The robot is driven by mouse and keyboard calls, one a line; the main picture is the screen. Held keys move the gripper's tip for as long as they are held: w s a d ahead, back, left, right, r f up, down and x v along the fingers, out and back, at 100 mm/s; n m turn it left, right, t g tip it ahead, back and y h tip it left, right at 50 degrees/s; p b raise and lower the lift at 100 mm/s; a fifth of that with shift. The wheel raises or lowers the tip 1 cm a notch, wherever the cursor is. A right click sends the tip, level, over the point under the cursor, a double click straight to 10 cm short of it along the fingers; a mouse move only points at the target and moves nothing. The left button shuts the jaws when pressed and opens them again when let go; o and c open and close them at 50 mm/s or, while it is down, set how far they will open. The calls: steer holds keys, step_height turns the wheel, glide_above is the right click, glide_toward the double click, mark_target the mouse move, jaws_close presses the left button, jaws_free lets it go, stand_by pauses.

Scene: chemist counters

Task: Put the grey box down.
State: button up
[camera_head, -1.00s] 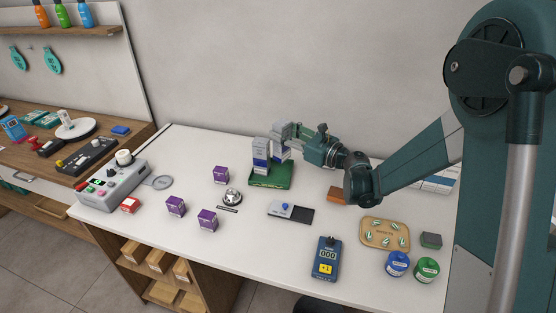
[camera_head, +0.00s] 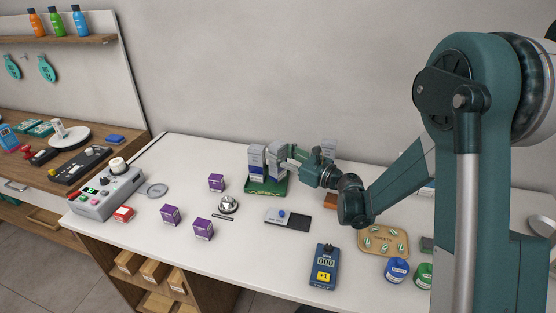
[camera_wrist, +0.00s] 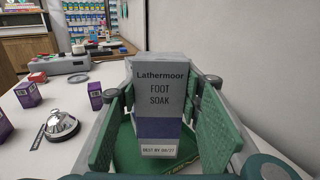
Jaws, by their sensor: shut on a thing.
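The grey box (camera_head: 277,161), grey above with a blue band below, is held upright in my gripper (camera_head: 287,159) over the right part of the green tray (camera_head: 266,189). In the wrist view the box (camera_wrist: 159,95) reads "Lathermoor FOOT SOAK" and stands between the two green finger pads (camera_wrist: 160,118). Its lower end is close to the tray; I cannot tell whether it touches. A similar grey and blue box (camera_head: 256,161) stands on the tray just to the left. In the wrist view the held box hides it.
Purple boxes (camera_head: 216,183) and a silver bell (camera_head: 228,204) are left of and in front of the tray. A card reader pad (camera_head: 287,218) lies in front of it. A brown block (camera_head: 330,201) sits to the right, under my arm. The counter behind the tray is clear.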

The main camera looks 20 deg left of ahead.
steer(key=shift+f, duration=1.15)
steer(key=shift+f+b, duration=0.15)
steer(key=shift+b, duration=0.15)
steer(key=o, duration=0.9)
steer(key=shift+o, duration=0.3)
steer(key=shift+d+r, duration=0.2)
steer(key=p+v, duration=0.2)
steer(key=v, duration=0.9)
steer(key=shift+s+d, duration=0.2)
steer(key=shift+d, duration=0.05)
